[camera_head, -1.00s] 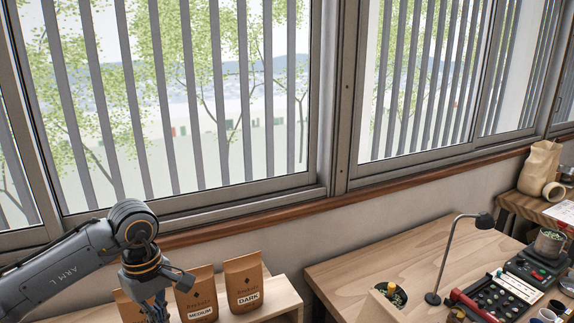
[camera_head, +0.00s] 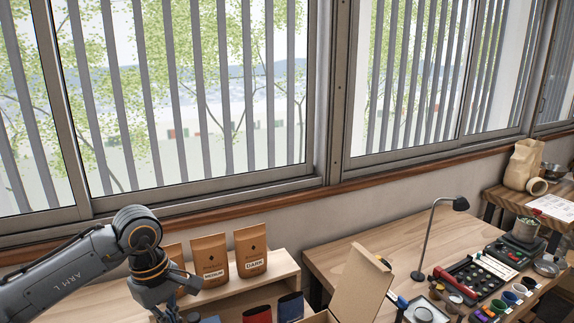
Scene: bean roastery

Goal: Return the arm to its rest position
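My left arm (camera_head: 75,265), marked ARM L, reaches in from the lower left of the head view. Its wrist is bent down, and the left gripper (camera_head: 172,312) points downward at the bottom edge, in front of the shelf with the coffee bags. Its fingertips are not clear enough to tell open from shut. My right arm and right gripper are not in view.
Brown coffee bags, one marked MEDIUM (camera_head: 210,261) and one DARK (camera_head: 250,250), stand on a wooden shelf (camera_head: 284,264) beside the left gripper. Red (camera_head: 257,314) and navy (camera_head: 290,307) pouches lie below. An open cardboard box (camera_head: 361,285), lamp (camera_head: 424,245) and sorting tray (camera_head: 474,277) occupy the table.

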